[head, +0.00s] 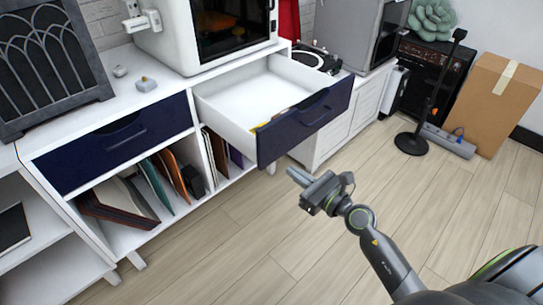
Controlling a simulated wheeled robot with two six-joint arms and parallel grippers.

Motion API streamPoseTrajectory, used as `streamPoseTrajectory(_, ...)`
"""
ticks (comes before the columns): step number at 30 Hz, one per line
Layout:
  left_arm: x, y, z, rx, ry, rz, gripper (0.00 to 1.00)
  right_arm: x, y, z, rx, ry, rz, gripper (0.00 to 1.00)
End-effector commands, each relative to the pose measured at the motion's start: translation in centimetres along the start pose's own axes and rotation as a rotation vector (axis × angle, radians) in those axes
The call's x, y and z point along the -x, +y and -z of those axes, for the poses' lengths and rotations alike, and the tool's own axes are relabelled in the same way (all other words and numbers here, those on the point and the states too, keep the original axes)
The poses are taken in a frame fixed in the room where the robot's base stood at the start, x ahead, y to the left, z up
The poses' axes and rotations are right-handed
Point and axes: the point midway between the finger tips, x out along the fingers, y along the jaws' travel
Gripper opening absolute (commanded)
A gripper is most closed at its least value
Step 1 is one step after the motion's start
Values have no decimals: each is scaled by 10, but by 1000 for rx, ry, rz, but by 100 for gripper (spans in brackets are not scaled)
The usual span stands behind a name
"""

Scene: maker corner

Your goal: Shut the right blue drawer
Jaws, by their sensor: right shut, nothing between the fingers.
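The right blue drawer (305,126) is pulled well out of the white cabinet. Its dark blue front has a cut-out grip at the top, and its white inside (255,98) shows a few small yellow and red items near the front. The left blue drawer (115,150) is shut. My right gripper (297,176) is shut and empty. In the picture it is just below the open drawer's front, over the floor, with a gap between them. My left gripper is not in view.
Open shelves below hold folders and records (150,190). A white and black machine (225,30) stands on the cabinet top. A white low cabinet (345,120) adjoins at the right. A black stand (412,143) and cardboard box (497,100) are farther right. Wood floor (240,235) in front is clear.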

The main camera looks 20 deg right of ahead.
Motion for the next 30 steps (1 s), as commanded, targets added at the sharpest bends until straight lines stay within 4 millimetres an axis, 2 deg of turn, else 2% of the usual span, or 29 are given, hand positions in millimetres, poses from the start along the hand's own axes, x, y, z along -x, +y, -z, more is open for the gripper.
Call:
streamPoseTrajectory(1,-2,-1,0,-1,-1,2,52,-12,0,-2,-2,-3,0,0)
streamPoseTrajectory(6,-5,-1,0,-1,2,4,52,-46,0,-1,-2,-3,0,0)
streamPoseTrajectory(13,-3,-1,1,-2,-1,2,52,-78,0,1,-3,-1,0,0)
streamPoseTrajectory(19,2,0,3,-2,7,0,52,-88,0,1,-3,0,0,0)
streamPoseTrajectory(30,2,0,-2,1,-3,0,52,-89,0,1,-2,0,0,0)
